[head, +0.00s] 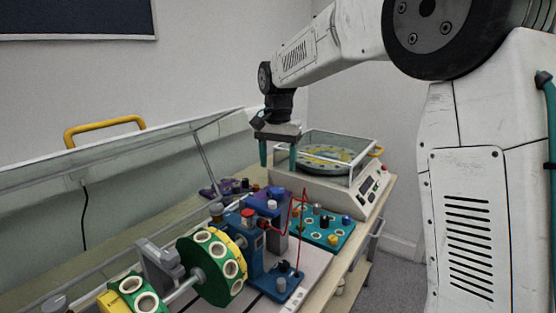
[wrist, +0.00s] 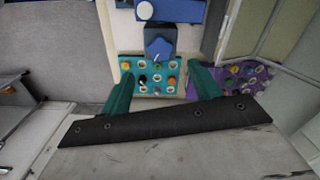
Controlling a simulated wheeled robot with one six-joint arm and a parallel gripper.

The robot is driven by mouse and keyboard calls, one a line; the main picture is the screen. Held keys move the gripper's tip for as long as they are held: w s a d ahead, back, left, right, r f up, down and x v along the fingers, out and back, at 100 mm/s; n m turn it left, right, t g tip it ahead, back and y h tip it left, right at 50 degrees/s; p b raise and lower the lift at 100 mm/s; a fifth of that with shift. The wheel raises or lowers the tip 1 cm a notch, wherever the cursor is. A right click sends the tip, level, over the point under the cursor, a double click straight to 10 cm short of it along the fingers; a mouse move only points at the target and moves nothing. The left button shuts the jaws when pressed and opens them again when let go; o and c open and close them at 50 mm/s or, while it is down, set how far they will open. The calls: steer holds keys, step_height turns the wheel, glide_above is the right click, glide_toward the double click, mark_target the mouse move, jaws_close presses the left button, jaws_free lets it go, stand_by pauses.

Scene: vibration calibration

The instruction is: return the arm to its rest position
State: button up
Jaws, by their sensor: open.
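My gripper (head: 279,156) hangs at the end of my white arm, pointing down, above the back part of the bench in the head view. Its two green fingers are apart with nothing between them. In the wrist view my gripper (wrist: 161,85) is also open, and a teal board (wrist: 150,90) with several round pegs shows below and beyond the fingers. The teal board (head: 329,238) is to the right of and lower than my gripper in the head view.
A white machine with a clear cover (head: 322,184) stands close behind my gripper. A blue motor rig with a green disc (head: 217,286) stands in front. A purple board (wrist: 243,80) lies beside the right finger. A raised clear lid (head: 150,163) spans the left.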

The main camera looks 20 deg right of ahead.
steer(key=shift+n, duration=0.3)
steer(key=s+d+f+n, duration=0.1)
steer(key=s+n, duration=0.1)
steer(key=s, duration=1)
steer(key=s+d+f+n+t, duration=0.1)
steer(key=s+n, duration=0.1)
steer(key=s, duration=1.1)
steer(key=s+d+f+n, duration=0.1)
steer(key=s+n, duration=0.2)
steer(key=s, duration=1)
steer(key=shift+f, duration=0.25)
